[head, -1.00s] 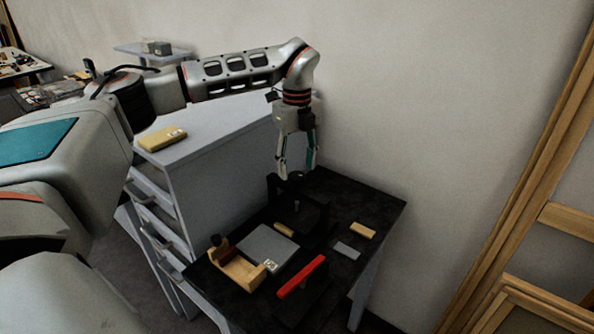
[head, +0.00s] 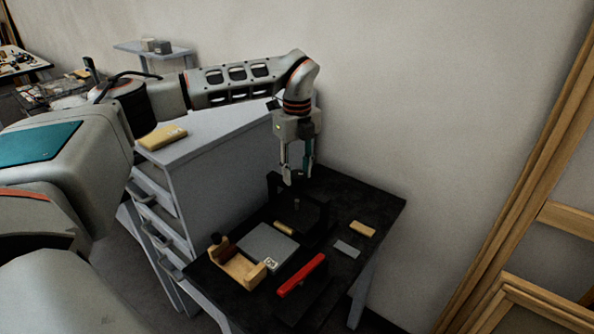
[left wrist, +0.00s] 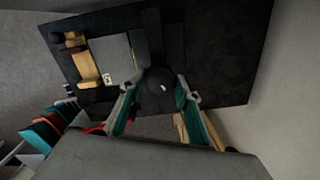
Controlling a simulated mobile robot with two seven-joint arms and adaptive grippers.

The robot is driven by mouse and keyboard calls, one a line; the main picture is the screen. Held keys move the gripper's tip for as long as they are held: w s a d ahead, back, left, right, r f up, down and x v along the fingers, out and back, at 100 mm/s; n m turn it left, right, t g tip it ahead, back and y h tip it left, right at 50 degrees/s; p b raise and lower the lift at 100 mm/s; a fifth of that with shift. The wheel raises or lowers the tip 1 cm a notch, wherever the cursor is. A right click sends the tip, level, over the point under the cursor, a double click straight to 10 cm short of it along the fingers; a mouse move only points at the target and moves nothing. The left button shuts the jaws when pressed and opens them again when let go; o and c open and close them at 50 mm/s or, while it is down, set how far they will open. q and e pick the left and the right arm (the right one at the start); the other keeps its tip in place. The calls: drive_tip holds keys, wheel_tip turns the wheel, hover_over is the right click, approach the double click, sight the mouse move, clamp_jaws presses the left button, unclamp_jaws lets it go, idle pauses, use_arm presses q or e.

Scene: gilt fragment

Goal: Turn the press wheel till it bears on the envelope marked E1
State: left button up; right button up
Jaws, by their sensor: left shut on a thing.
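The black press (head: 273,190) stands at the back of the black table. Its wheel is a dark round piece at the top, seen from above in the left wrist view (left wrist: 162,82). My left gripper (head: 298,178) points down and is shut on the press wheel, one finger on each side. A flat grey piece (head: 265,243) lies in front of the press, with a small white marked tag at its near corner. I cannot read E1 on anything. The bed under the press is partly hidden. My right gripper is not in view.
A wooden holder (head: 240,272) stands at the table's left edge. A red bar (head: 302,275) is at the front. A tan packet (head: 163,137) lies on the grey cabinet (head: 215,165). A wall is behind.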

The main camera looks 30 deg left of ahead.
use_arm(q)
drive_tip(key=shift+m, duration=0.3)
drive_tip(key=shift+m, duration=1)
drive_tip(key=m, duration=0.2)
drive_tip(key=shift+m, duration=0.4)
drive_tip(key=m, duration=1.2)
drive_tip(key=shift+m, duration=0.3)
drive_tip(key=m, duration=0.2)
drive_tip(key=shift+m, duration=0.9)
